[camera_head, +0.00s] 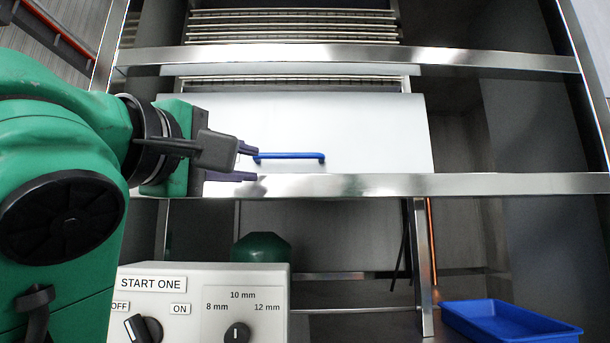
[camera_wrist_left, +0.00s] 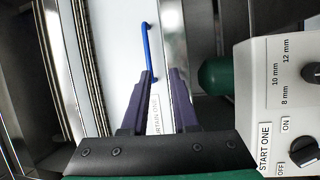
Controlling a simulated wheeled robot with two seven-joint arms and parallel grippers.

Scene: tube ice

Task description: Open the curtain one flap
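The curtain flap is a smooth white panel (camera_head: 370,125) behind the steel bars, with a blue bar handle (camera_head: 290,156) on its lower part. In the left wrist view the panel and the blue handle (camera_wrist_left: 147,48) lie ahead of the fingers, and a "CURTAIN ONE" label (camera_wrist_left: 156,117) is partly hidden by a finger. My left gripper (camera_head: 248,163) is open and empty, its fingertips close to the handle's left end. In the left wrist view (camera_wrist_left: 162,75) that end shows near the tip of the left-hand finger; I cannot tell whether they touch. My right gripper is not in view.
A steel crossbar (camera_head: 420,185) runs just below the panel, and another (camera_head: 350,57) crosses above it. A grey control box (camera_head: 205,275) with knobs and a "START ONE" label stands below my left gripper. A blue tray (camera_head: 508,322) lies at the lower right.

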